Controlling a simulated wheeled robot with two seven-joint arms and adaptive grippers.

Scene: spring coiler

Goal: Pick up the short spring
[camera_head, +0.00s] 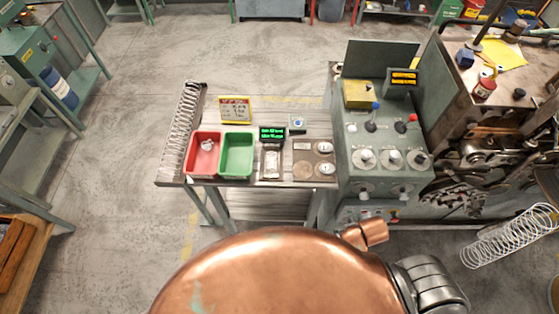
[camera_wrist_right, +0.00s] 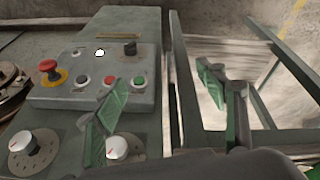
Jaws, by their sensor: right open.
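A small pale, coiled-looking piece (camera_head: 207,144) lies in the red bin (camera_head: 191,163). Another small silvery piece (camera_head: 272,163) sits at the scale; both are too small to tell which is the short spring. A long spring (camera_head: 180,130) lies along the left edge of the bench. My right gripper (camera_wrist_right: 158,78) shows in the right wrist view with its green-padded fingers apart and nothing between them. It is above the control panel (camera_wrist_right: 55,125), away from the bins. My left gripper is not in view.
A green bin (camera_head: 223,166) stands beside the red one. The scale's green-lit display (camera_head: 272,133) and round dials are to its right. The coiler's grey console (camera_head: 385,178) rises on the right, with a large loose coil (camera_head: 510,237) beyond. Open floor lies left of the bench.

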